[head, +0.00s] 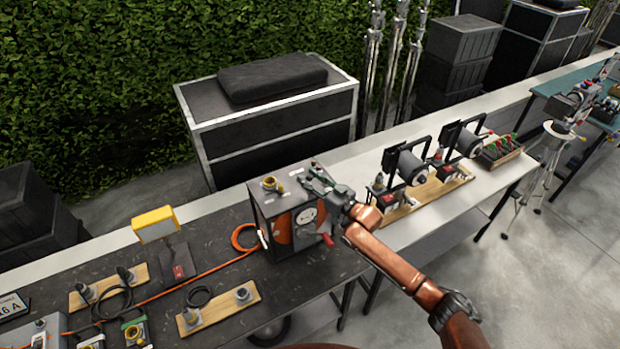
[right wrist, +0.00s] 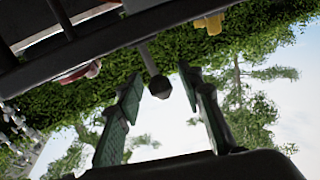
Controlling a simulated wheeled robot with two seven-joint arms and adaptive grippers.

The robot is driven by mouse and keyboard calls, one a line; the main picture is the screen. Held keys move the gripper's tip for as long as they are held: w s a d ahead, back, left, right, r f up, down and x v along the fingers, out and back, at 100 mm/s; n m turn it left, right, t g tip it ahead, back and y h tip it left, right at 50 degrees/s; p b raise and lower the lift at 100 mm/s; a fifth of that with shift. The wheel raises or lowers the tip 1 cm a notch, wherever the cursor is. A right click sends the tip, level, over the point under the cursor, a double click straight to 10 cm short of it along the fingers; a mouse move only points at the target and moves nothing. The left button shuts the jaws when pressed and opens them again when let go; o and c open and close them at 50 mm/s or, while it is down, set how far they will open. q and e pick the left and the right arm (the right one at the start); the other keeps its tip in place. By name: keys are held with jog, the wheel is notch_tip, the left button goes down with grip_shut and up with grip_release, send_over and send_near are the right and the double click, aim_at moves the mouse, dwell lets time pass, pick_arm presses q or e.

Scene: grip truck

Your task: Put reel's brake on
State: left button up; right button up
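The cable reel (head: 278,228) is an orange drum in a dark box-like housing on the dark bench, with a yellow connector (head: 270,184) on top. A red handle (head: 327,239) shows low on its right side. My right gripper (head: 316,178) is at the housing's upper right edge. In the right wrist view my gripper's (right wrist: 160,73) green-padded fingers are spread. A dark stem with a rounded knob (right wrist: 159,88) appears between them, with no clear contact. I cannot tell for sure whether it is the brake, or its setting. My left gripper is not in view.
An orange cable (head: 190,283) runs left along the bench. A yellow lamp (head: 155,224) and wooden boards with fittings (head: 218,309) stand left of the reel. Spool stands (head: 408,165) sit on the white table to the right. A large black case (head: 275,128) stands behind.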

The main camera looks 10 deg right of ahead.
jog(key=shift+c, duration=0.3)
grip_shut()
dwell(0.3)
